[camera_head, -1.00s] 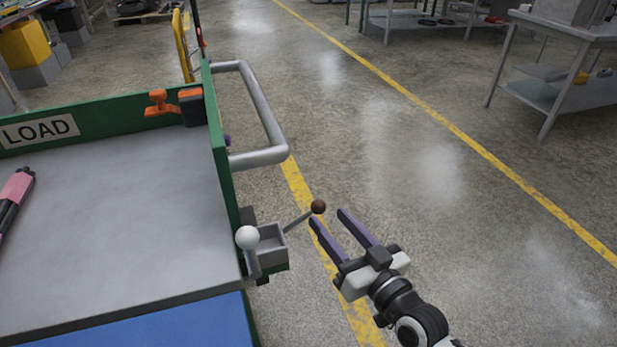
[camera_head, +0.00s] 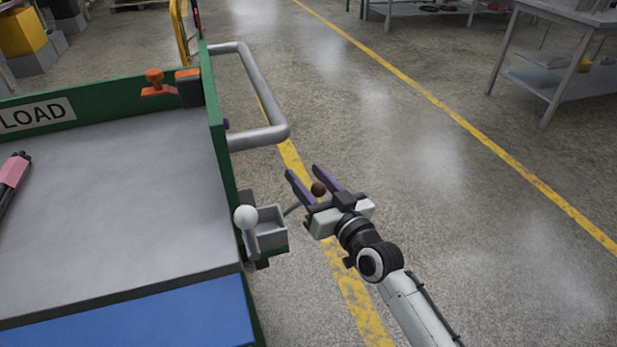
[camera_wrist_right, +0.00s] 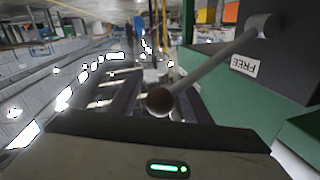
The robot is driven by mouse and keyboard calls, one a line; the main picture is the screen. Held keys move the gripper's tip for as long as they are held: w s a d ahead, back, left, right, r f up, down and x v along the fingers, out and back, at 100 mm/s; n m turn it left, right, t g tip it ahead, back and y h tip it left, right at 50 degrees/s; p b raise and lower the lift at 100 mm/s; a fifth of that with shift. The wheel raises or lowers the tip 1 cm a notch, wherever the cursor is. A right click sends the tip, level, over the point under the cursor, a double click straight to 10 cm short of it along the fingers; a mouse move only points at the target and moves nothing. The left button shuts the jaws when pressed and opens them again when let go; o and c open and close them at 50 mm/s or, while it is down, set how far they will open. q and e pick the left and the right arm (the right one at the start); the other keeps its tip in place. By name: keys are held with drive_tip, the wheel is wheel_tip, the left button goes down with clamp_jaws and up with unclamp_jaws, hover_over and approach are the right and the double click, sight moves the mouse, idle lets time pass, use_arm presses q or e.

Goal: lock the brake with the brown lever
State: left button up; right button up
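The brown lever is a thin grey rod with a round brown knob (camera_head: 318,188), sticking out to the right from a grey bracket (camera_head: 272,236) on the green cart's side. In the right wrist view the knob (camera_wrist_right: 159,101) lies between the fingers and the rod (camera_wrist_right: 212,62) rises to the upper right, to a pivot beside a "FREE" label (camera_wrist_right: 244,65). My right gripper (camera_head: 304,170) is open, with its two purple fingers on either side of the knob. I see a gap between them; contact is unclear. My left gripper is not in view.
A white-knobbed lever (camera_head: 245,216) stands close left of the bracket. A grey handle bar (camera_head: 268,138) juts from the cart beyond the gripper. The floor (camera_head: 430,200) to the right is clear.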

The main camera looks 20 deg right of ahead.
clamp_jaws()
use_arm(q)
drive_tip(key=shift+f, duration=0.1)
use_arm(e)
drive_tip(key=shift+f, duration=0.2)
